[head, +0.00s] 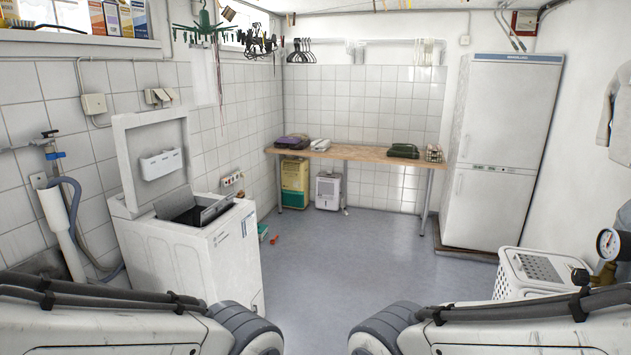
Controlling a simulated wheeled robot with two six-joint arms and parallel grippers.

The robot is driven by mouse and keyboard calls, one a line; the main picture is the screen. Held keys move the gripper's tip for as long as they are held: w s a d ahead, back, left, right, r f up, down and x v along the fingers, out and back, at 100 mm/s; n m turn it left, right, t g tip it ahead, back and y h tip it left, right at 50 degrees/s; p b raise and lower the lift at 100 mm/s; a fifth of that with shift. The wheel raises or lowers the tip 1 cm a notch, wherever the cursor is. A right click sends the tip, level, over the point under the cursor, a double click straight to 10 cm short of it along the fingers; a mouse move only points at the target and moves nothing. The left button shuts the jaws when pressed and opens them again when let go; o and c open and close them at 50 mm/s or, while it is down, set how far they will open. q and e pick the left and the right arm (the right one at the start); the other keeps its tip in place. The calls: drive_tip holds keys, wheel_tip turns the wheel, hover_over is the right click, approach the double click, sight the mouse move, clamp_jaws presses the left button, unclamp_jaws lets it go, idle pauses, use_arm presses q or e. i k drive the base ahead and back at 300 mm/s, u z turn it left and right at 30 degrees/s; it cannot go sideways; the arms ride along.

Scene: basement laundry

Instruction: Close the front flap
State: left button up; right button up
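A white top-loading washing machine (195,256) stands at the left by the tiled wall. Its lid (129,164) is raised upright, with a white dispenser on the inner face. Below the lid is a dark opening. The drum's inside is mostly hidden. My two arms come in along the bottom edge, left and right. Neither gripper is in view, and the arm parts I see are apart from the machine.
A wooden bench (350,152) with bags and boxes runs along the back wall. A tall white fridge (502,150) stands at the right, with a white laundry basket (535,272) in front. A blue hose hangs left of the machine. The middle floor (345,255) is clear.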

sight(219, 213)
drive_tip(key=z, duration=0.5)
drive_tip(key=i, duration=1.85)
drive_tip(key=u, duration=0.65)
